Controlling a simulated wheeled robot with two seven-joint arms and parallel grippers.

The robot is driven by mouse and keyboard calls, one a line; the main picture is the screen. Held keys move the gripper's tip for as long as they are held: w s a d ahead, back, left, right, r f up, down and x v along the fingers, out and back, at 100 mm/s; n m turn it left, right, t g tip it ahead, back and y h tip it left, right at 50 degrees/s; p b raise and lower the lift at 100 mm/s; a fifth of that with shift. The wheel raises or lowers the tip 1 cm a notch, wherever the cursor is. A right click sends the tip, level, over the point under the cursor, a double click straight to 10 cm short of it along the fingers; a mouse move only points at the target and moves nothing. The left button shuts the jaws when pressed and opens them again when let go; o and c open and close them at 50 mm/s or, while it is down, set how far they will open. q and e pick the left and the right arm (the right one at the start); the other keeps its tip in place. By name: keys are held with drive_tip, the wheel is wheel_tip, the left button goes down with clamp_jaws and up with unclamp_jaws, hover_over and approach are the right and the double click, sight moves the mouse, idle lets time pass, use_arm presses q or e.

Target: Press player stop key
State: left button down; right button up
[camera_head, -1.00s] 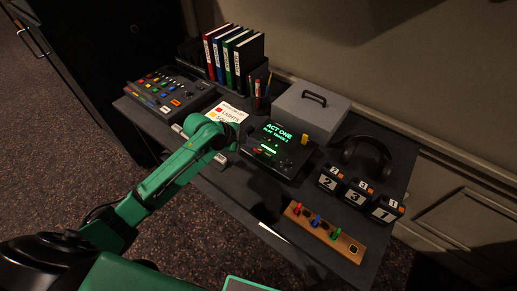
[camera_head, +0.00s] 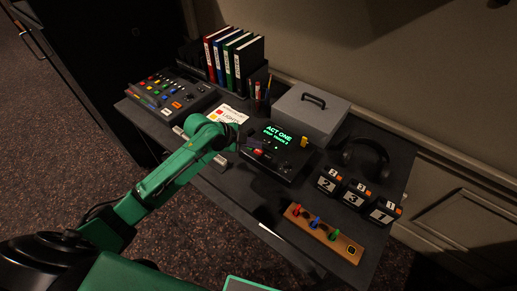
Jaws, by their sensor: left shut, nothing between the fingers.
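The player (camera_head: 285,160) is a black box near the middle of the desk, with a green lit display (camera_head: 277,133) reading "ACT ONE". The smaller line under it seems to read "STOP TRACK 2". A small red light or key (camera_head: 258,152) glows on its left front part. My green left arm comes in from the left, and my left gripper (camera_head: 239,146) is at the player's left edge, close to the red glow. It is shut and empty. Its fingertips are small and dark, so I cannot tell whether they touch a key. My right gripper is out of view.
A mixing console (camera_head: 170,92) stands at the left, with binders (camera_head: 235,56) and a pen holder (camera_head: 259,104) behind.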

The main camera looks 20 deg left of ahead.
sight(255, 152)
use_arm(q)
drive_tip(key=shift+r, duration=0.1)
wheel_tip(255, 152, up, 5)
drive_tip(key=p, duration=0.4)
drive_tip(key=shift+p, duration=0.4)
idle(0.4)
